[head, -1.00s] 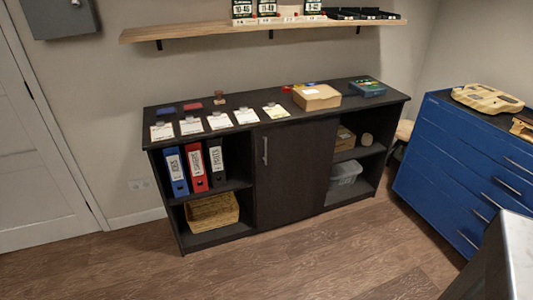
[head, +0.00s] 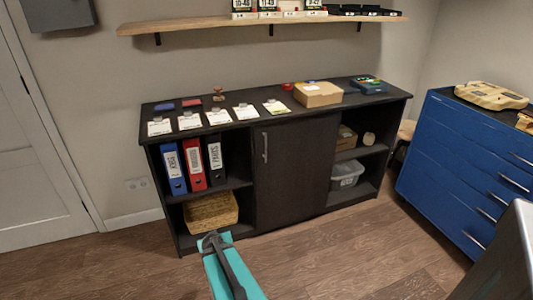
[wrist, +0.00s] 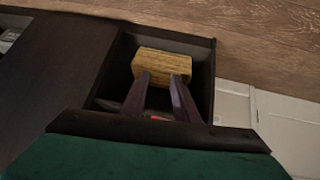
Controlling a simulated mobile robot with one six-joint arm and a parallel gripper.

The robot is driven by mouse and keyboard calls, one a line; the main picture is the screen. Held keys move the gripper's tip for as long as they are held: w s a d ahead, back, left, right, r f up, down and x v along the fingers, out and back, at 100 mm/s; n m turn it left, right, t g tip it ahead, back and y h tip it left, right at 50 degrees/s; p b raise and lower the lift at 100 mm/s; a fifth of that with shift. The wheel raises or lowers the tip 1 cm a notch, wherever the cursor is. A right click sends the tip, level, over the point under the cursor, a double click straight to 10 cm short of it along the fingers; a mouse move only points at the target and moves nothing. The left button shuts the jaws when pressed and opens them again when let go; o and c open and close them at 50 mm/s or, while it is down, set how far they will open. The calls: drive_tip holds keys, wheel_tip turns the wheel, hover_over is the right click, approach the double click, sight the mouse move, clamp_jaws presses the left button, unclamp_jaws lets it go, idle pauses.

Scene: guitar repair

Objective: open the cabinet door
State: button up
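The black cabinet (head: 262,120) stands against the wall. Its door (head: 295,175) is the dark middle panel and looks shut. A vertical silver handle (head: 265,147) is near the door's upper left edge. In the wrist view, a dark panel (wrist: 60,65), seemingly the door, fills the left side; I see no handle there. My gripper (head: 213,241) is low in front of the cabinet's left open section, below and left of the handle. In the wrist view its two fingers (wrist: 161,77) are apart with nothing between them; the wicker basket shows beyond.
Left shelves hold binders (head: 194,165) and a wicker basket (head: 211,211). Right shelves hold a plastic bin (head: 346,175). Papers (head: 219,117) and a cardboard box (head: 318,94) lie on top. A blue drawer chest (head: 465,165) stands at right. The floor before the door is clear.

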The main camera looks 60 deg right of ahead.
drive_tip(key=s+d+r+m+t+h+b, duration=0.1)
drive_tip(key=d+r+t+h, duration=0.1)
drive_tip(key=d+r, duration=0.55)
drive_tip(key=d+r+m+t+h+b, duration=0.15)
drive_tip(key=d+r, duration=0.25)
drive_tip(key=d, duration=0.6)
drive_tip(key=s+d+r+t+h+b, duration=0.1)
drive_tip(key=s+d+r+h, duration=0.1)
drive_tip(key=s+d+r, duration=0.2)
drive_tip(key=s+d+r+t+h+b, duration=0.1)
drive_tip(key=s+d+r, duration=0.3)
drive_tip(key=d+r, duration=0.3)
wheel_tip(320, 180, up, 3)
drive_tip(key=shift+d+f+t+h, duration=0.2)
drive_tip(key=shift+d+t+h, duration=0.1)
drive_tip(key=shift+t+h, duration=0.05)
drive_tip(key=shift+w, duration=0.1)
drive_tip(key=b+x, duration=0.1)
drive_tip(key=x, duration=1.2)
drive_tip(key=shift+w+d, duration=0.2)
drive_tip(key=shift+d, duration=0.05)
drive_tip(key=shift+c, duration=0.4)
clamp_jaws()
